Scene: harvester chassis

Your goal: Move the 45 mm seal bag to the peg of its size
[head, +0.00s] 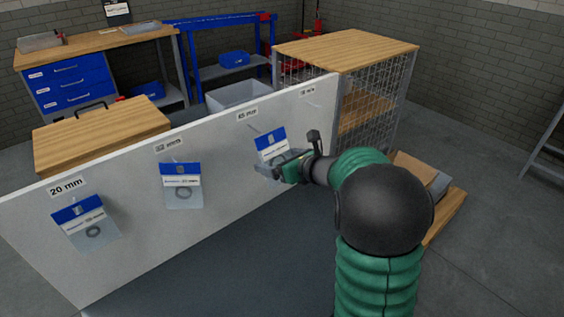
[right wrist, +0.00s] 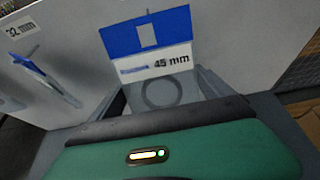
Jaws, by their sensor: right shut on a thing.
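The seal bag (head: 271,143) has a blue header with a hang hole, and its label reads 45 mm in the right wrist view (right wrist: 150,38). A ring shows through its clear lower part. My right gripper (head: 280,168) is shut on the lower part of this bag and holds it roughly upright in front of the board (head: 225,165). The 45 mm sign (head: 247,114) is just above and left of the bag's header. A thin peg shows below that sign, close to the header; I cannot tell whether it passes through the hole. My left gripper is not in view.
Similar bags hang below the 20 mm sign (head: 67,186), bag (head: 88,222), and the 32 mm sign (head: 168,145), bag (head: 181,186). A bare peg (head: 313,106) is at the board's far right. A wire-mesh cabinet (head: 375,95) stands behind the board's right end.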

